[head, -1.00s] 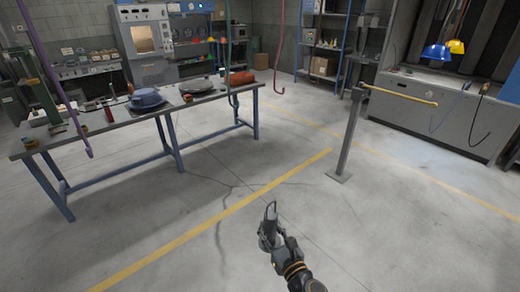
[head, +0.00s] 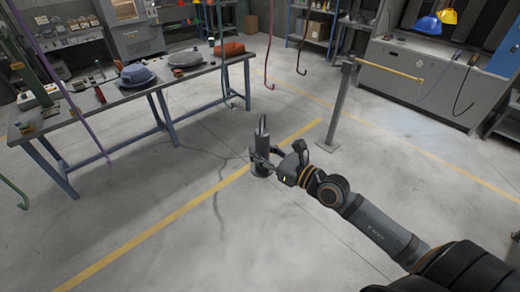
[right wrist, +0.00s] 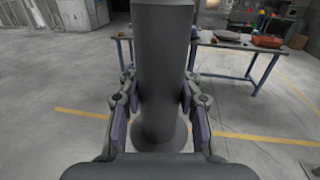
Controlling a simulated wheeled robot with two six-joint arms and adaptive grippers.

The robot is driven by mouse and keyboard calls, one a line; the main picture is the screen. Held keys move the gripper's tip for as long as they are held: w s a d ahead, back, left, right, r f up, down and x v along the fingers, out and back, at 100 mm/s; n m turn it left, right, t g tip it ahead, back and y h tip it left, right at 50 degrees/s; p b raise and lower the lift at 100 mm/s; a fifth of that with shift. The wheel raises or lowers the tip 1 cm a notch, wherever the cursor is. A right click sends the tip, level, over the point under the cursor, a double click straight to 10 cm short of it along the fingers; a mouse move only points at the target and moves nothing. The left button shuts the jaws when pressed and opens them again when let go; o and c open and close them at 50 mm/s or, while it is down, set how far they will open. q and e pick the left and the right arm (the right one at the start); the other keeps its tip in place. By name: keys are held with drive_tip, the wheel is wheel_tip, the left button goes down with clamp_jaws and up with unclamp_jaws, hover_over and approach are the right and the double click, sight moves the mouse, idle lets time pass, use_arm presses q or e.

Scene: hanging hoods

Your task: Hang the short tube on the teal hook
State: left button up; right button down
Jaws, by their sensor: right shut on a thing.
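The short tube (head: 261,150) is a dark grey upright cylinder with a wider base and a thin wire loop on top. My right gripper (head: 266,159) is shut around its lower body and holds it out ahead of me. In the right wrist view the tube (right wrist: 164,70) stands between the two finger pads, with its flared base below. Its loop is outside that view. The teal hook (head: 225,92) hangs in front of the workbench's right part, up and left of the tube in the head view, apart from it. My left gripper is not in view.
Other hooks hang around: purple (head: 91,135) and green (head: 13,187) at left, maroon (head: 268,62) and dark brown (head: 302,55) at the back. The workbench (head: 130,91) is left; a post with a yellow bar (head: 390,68) is right. Open floor lies between.

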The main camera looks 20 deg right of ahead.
drive_tip(key=shift+w+a+f+b, duration=0.1)
drive_tip(key=shift+w+a+b, duration=0.05)
drive_tip(key=shift+w+b, duration=0.3)
drive_tip(key=shift+w+a+f+b, duration=0.1)
drive_tip(key=shift+w+b, duration=0.25)
drive_tip(key=shift+w, duration=0.2)
drive_tip(key=b+x, duration=0.1)
drive_tip(key=x, duration=0.1)
drive_tip(key=b+x, duration=0.1)
drive_tip(key=x, duration=0.2)
drive_tip(key=shift+w+d+b, duration=0.2)
drive_tip(key=shift+w+b, duration=0.1)
drive_tip(key=shift+w, duration=0.15)
drive_tip(key=shift+r, duration=0.1)
drive_tip(key=shift+w+a, duration=0.2)
drive_tip(key=shift+w, duration=0.15)
drive_tip(key=shift+x, duration=1.15)
